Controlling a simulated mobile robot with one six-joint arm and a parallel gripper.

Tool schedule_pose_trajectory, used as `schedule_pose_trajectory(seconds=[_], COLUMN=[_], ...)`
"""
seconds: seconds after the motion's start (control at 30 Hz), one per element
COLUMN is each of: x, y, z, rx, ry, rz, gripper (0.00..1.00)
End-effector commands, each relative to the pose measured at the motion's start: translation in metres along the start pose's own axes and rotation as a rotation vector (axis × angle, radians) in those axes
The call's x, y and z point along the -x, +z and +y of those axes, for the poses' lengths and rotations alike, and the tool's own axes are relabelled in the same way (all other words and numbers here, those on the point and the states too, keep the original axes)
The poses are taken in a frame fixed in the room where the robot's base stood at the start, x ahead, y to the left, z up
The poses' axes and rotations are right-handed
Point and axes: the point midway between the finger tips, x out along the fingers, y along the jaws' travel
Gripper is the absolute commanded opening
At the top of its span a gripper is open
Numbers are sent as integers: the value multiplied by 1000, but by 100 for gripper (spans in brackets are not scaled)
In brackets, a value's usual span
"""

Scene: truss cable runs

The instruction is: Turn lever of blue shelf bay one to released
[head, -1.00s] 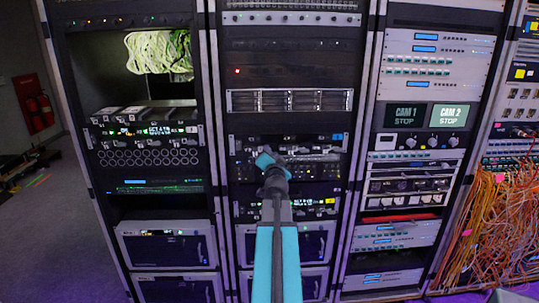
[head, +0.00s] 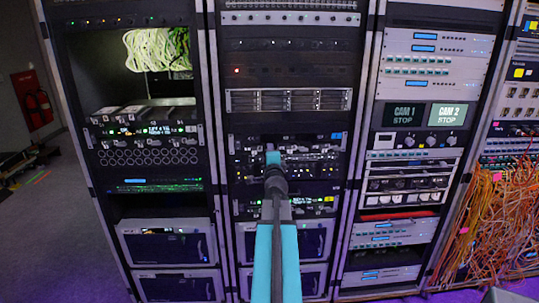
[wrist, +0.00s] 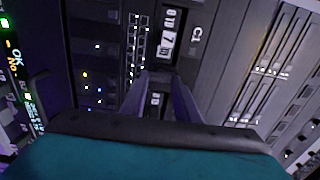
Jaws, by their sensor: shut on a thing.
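The blue-tagged shelf (head: 338,136) crosses the middle rack at mid height, with rows of small lit parts. My gripper reaches its front; in the head view my own teal hand (head: 273,157) covers the grasp and part of the bays. In the wrist view my gripper (wrist: 168,84) has its two dark fingers close together against the panel, shut on a small part that I take to be the lever. The fingers mostly hide it, and its angle cannot be read. A number strip (wrist: 169,32) and a "C1" mark (wrist: 196,34) lie just beyond the fingertips.
A yellow-tagged shelf (head: 329,200) sits just below in the same rack. A silver drive unit (head: 289,100) is above. Left and right racks stand close beside. Loose orange cables (head: 490,225) hang at far right. Open floor (head: 60,245) lies at left.

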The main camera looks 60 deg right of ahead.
Motion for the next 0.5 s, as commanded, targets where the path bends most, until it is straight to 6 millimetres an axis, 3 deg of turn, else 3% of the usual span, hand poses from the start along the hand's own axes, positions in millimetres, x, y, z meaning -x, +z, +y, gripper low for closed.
schedule_pose_trajectory(seconds=[0.5], x=[-2], y=[-1], z=[-4], rx=[-41], ry=[-7], rz=[5], gripper=[6])
